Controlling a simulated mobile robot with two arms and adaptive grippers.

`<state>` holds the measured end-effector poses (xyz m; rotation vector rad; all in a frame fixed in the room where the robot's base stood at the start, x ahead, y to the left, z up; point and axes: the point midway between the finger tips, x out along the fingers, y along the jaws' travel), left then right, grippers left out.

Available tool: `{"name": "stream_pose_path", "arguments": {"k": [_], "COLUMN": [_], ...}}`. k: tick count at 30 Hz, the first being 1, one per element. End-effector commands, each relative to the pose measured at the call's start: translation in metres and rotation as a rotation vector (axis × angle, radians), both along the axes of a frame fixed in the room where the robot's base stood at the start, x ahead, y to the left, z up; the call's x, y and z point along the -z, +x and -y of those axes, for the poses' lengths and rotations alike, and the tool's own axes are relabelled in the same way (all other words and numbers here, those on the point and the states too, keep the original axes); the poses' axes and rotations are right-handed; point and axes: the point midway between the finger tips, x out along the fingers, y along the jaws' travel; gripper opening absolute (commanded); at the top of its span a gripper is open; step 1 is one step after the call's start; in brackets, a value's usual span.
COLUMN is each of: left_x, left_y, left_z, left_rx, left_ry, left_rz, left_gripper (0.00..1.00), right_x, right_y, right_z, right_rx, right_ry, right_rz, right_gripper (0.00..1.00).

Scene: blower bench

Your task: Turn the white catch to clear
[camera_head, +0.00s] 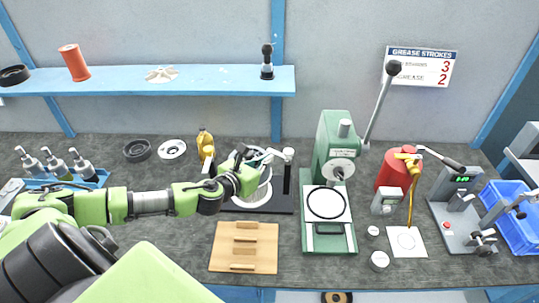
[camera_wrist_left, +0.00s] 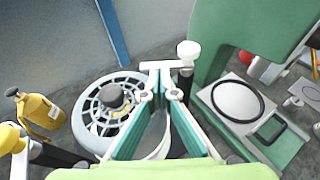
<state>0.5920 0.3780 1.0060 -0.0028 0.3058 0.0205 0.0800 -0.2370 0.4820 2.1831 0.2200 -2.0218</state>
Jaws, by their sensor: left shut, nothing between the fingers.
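The white catch (camera_head: 288,153) has a rounded white knob on top of a dark post, at the right side of the black fixture (camera_head: 283,203). Its knob also shows in the left wrist view (camera_wrist_left: 188,49), just beyond and right of my fingertips. My left gripper (camera_head: 265,157) is shut and empty, above the fixture and just left of the catch. In the left wrist view its fingers (camera_wrist_left: 164,72) come together beside the post. I cannot tell whether they touch the catch. The round blower part (camera_wrist_left: 112,102) with a dark hub sits below left. My right gripper is not in view.
A green press (camera_head: 337,150) with a long lever stands close right of the catch. A yellow bottle (camera_head: 205,142) stands behind left of the fixture. A wooden block board (camera_head: 245,247) lies in front. A blue shelf (camera_head: 200,80) runs along the wall behind.

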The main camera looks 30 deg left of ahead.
Motion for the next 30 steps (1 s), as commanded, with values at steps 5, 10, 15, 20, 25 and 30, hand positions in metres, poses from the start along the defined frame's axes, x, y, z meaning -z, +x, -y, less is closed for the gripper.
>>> {"name": "stream_pose_path", "arguments": {"k": [5,10,15,20,25,30], "left_x": [0.004,0.006,0.007,0.007,0.009,0.008], "left_y": [0.015,0.019,0.019,0.019,0.016,0.014], "left_z": [0.0,-0.001,-0.001,-0.001,-0.008,-0.014], "left_rx": [0.0,-0.001,0.0,0.0,0.018,0.039], "left_ry": [-0.001,-0.001,0.0,0.0,0.003,0.001], "left_rz": [0.0,-0.001,-0.001,-0.001,-0.002,-0.002], "left_gripper": [0.0,0.0,0.0,0.0,0.0,0.0], "right_x": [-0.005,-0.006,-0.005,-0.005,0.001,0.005], "right_y": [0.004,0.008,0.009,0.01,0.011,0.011], "right_z": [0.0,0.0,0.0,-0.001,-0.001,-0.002], "right_rx": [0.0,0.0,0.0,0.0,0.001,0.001], "right_ry": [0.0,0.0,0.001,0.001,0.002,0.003], "right_rz": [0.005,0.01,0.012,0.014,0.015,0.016], "right_gripper": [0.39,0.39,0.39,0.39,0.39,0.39]}}
